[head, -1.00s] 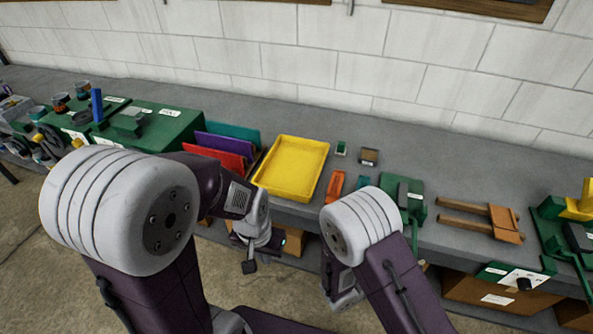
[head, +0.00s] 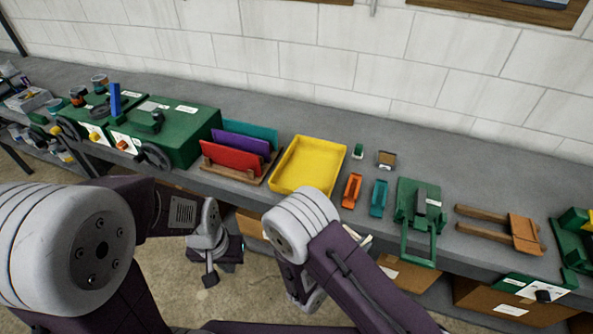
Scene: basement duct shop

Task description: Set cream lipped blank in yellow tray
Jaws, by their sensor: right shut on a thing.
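The yellow tray (head: 330,178) lies on the grey bench, a little left of the right arm's line, and looks empty. My right gripper is mostly hidden behind my right arm. A pale, cream-coloured piece (head: 361,239) sticks out beside that arm, just in front of the bench edge; it appears to be the cream lipped blank, held by the right gripper. Its lip cannot be made out. My left gripper (head: 212,270) hangs low in front of the bench, pointing down, left of the tray and apart from it. Its jaw opening cannot be made out.
A wooden rack (head: 232,172) with red, purple and teal sheets stands left of the tray, beside a green machine (head: 185,130). An orange clip (head: 352,190), a teal clip (head: 379,197) and a green fixture (head: 407,213) lie right of it. Cardboard boxes sit below the bench.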

